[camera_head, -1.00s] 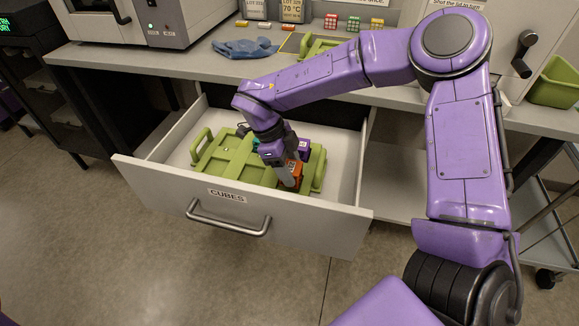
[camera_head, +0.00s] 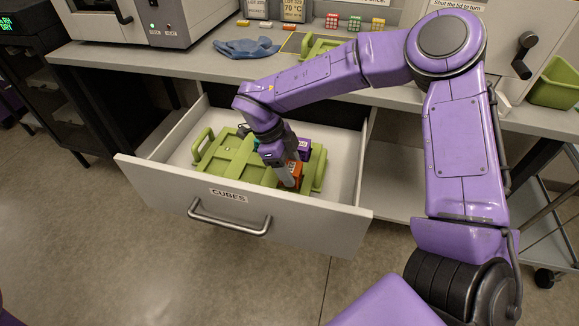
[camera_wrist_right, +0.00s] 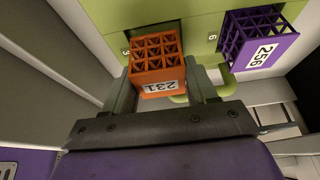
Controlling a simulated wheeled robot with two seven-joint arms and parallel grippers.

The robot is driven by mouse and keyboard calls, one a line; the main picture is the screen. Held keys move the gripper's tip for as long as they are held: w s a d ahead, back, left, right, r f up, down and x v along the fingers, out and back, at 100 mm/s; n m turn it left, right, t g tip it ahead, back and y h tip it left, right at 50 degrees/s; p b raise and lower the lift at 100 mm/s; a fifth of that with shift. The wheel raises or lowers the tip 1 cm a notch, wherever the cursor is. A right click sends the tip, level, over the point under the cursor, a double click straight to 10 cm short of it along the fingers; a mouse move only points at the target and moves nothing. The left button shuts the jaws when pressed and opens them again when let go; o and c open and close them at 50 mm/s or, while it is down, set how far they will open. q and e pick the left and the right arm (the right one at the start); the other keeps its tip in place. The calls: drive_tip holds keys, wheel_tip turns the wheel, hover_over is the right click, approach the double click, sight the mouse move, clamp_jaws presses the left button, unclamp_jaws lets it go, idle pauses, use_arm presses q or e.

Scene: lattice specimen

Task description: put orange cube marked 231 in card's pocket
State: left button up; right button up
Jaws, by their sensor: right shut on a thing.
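The orange lattice cube (camera_wrist_right: 157,60) with the label 231 sits between the fingers of my right gripper (camera_wrist_right: 165,85). My right gripper is shut on it, inside the open drawer. In the head view the orange cube (camera_head: 291,175) shows beside the gripper, over the green tray (camera_head: 225,160). In the right wrist view a dark pocket opening with the number 3 lies just behind the cube; the cube partly hides it. I cannot tell from these views whether the cube touches the tray. The card is not clearly identifiable. My left gripper is not in view.
A purple lattice cube (camera_wrist_right: 258,45) marked 256 stands on the green tray near the number 6. The drawer front (camera_head: 240,215), labelled CUBES, and its side walls surround the tray. A blue glove (camera_head: 246,47) and small lattice cubes (camera_head: 354,23) lie on the bench above.

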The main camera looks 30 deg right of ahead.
drive_tip(key=shift+f+b, duration=0.3)
drive_tip(key=shift+f, duration=0.55)
idle(0.3)
drive_tip(key=o, duration=1.3)
drive_tip(key=p+v, duration=0.5)
drive_tip(key=shift+r, duration=0.1)
drive_tip(key=v, duration=1)
drive_tip(key=shift+w+a+r, duration=0.1)
drive_tip(key=shift+w+r, duration=0.05)
drive_tip(key=shift+r, duration=0.05)
